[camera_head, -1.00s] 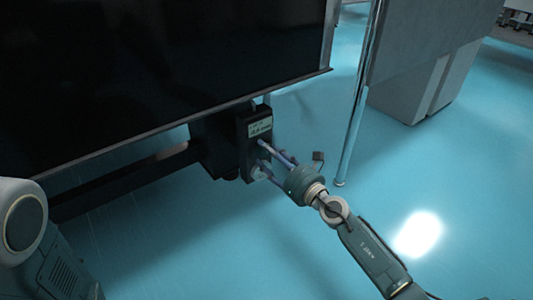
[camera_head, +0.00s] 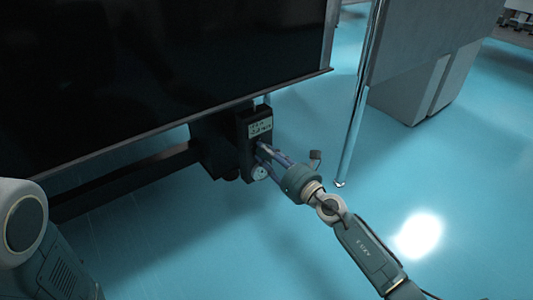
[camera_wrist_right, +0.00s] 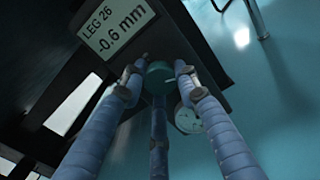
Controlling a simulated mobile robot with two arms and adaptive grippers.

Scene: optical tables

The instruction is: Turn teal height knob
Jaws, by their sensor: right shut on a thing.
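The teal height knob (camera_wrist_right: 160,76) is on the dark control box (camera_head: 242,133), below its display. A pale mark shows on the knob's face. My right gripper (camera_wrist_right: 160,82) has its blue fingers around the knob and is shut on it. In the head view my right gripper (camera_head: 262,152) reaches the box from the lower right, and its fingers hide the knob. The display (camera_wrist_right: 116,28) reads "LEG 26" and "-0.6 mm"; it also shows in the head view (camera_head: 260,127). My left gripper is not in view.
A small round dial (camera_head: 259,172) sits low on the box, close to my right fingers; it also shows in the wrist view (camera_wrist_right: 188,119). The large dark table (camera_head: 170,65) overhangs the box. A shiny post (camera_head: 354,130) stands to the right. Blue floor is open at the lower right.

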